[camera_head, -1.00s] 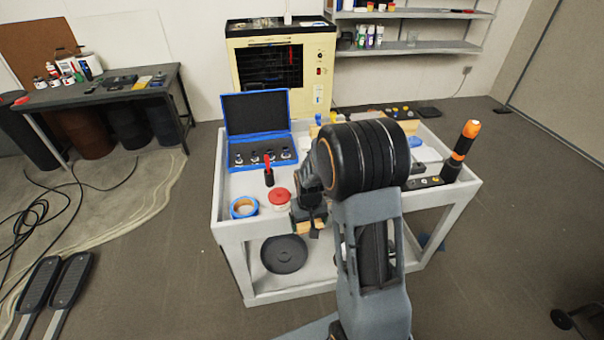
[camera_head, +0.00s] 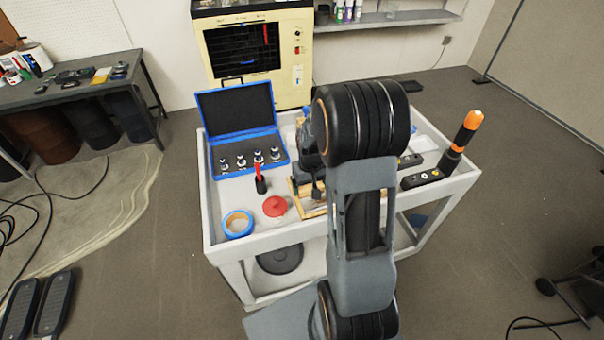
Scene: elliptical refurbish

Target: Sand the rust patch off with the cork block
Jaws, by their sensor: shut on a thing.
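My gripper (camera_head: 318,192) points down at the front middle of the cart, low over a wood-edged piece (camera_head: 312,213). The jaws are shut on the tan cork block, which is hard to make out now behind the dark fingers and my arm. I cannot tell whether the block touches the surface below it. The rust patch cannot be made out; my gripper and arm cover much of that area.
On the grey cart (camera_head: 222,250) are an open blue case (camera_head: 238,112), a red-handled tool (camera_head: 260,180), a red round item (camera_head: 275,206) and a blue tape roll (camera_head: 238,223). An orange-black tool (camera_head: 466,132) stands upright at the right. A yellowish cabinet (camera_head: 297,75) is behind.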

